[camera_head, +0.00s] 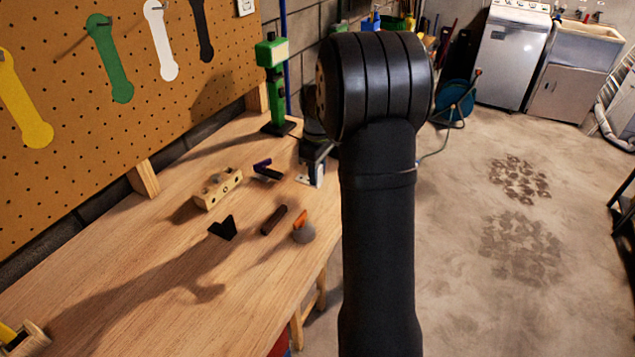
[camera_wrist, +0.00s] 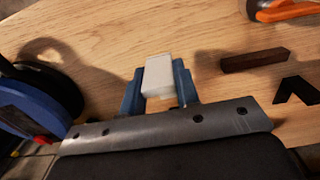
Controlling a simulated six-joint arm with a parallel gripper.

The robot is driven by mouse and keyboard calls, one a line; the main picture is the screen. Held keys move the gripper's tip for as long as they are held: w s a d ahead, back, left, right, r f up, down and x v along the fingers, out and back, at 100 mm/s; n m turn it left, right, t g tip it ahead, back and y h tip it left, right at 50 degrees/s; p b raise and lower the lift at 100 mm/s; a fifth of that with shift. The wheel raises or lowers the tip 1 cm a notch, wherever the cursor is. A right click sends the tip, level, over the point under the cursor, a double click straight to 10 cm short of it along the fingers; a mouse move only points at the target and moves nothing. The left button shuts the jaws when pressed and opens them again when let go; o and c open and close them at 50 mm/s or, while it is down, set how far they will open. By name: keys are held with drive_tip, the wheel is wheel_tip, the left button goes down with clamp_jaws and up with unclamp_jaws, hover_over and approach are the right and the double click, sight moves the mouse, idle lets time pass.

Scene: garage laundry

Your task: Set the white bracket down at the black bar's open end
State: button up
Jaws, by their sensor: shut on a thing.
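A white bracket (camera_wrist: 157,73) sits between the two blue fingers of my gripper (camera_wrist: 160,88), which is shut on it; only a block-like end shows. In the head view my gripper (camera_head: 313,178) is at the bench's right side, beyond the bar. The dark, nearly black bar (camera_head: 273,220) lies flat on the bench; in the wrist view the bar (camera_wrist: 255,60) is to the right of the held bracket, apart from it. A black V-shaped bracket (camera_head: 223,229) lies near the bar's far-right end in the wrist view (camera_wrist: 298,90), apart from it.
An orange-topped grey object (camera_head: 303,230) stands beside the bar. A green stand (camera_head: 272,85) is at the back. The left front of the bench is mostly clear.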

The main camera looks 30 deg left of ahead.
drive_tip(key=shift+f, duration=1.8)
drive_tip(key=shift+f, duration=0.1)
drive_tip(key=o, duration=1.1)
drive_tip(key=shift+c, duration=0.2)
wheel_tip(320, 180, up, 12)
drive_tip(key=shift+r, duration=0.1)
drive_tip(key=shift+f, duration=4.15)
drive_tip(key=shift+f, duration=0.1)
